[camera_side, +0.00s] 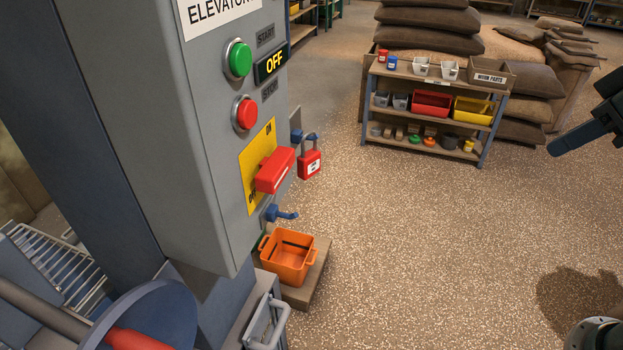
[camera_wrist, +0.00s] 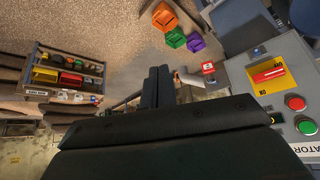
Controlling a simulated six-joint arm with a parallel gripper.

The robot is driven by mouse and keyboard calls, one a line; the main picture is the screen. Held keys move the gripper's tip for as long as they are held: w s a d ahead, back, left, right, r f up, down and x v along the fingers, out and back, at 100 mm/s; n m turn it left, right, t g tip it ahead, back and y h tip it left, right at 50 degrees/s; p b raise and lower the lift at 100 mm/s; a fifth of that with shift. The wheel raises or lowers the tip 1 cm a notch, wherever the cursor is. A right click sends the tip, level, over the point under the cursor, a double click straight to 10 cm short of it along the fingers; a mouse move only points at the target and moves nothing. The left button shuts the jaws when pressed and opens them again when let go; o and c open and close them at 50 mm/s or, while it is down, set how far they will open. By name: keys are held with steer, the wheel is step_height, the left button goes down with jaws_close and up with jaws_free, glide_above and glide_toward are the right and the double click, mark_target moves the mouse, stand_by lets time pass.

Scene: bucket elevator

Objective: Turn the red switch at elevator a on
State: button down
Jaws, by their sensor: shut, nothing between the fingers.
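The red switch (camera_side: 274,171) is a bar-shaped handle on a yellow plate (camera_side: 262,140) on the grey elevator panel (camera_side: 165,70). The plate has lettering above and below the handle, partly hidden by it. The panel display (camera_side: 271,62) reads OFF. The switch also shows at right in the wrist view (camera_wrist: 268,74). A red padlock (camera_side: 310,163) hangs from a blue hook beside the switch. My gripper (camera_side: 553,150) is at the far right of the side view, well away from the panel. In the wrist view my gripper (camera_wrist: 158,72) has its dark fingers together and empty.
A green button (camera_side: 238,60) and a red button (camera_side: 245,113) sit above the switch. A blue hook (camera_side: 280,213) and an orange bin (camera_side: 290,256) are below. A parts shelf (camera_side: 435,85) and sacks stand behind. The floor between gripper and panel is clear.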

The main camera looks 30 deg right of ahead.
steer(key=w+a+r+n+y, duration=0.2)
steer(key=w+a, duration=0.4)
steer(key=a, duration=0.6)
steer(key=w+a+r+n+y, duration=0.3)
steer(key=w+a+r+n, duration=0.2)
steer(key=a, duration=0.7)
steer(key=shift+w+a+r, duration=0.15)
steer(key=shift+w+r, duration=0.7)
steer(key=shift+w, duration=0.3)
glide_above(277, 152)
steer(key=s+d, duration=0.2)
step_height(277, 152, down, 7)
steer(key=shift+f, duration=2)
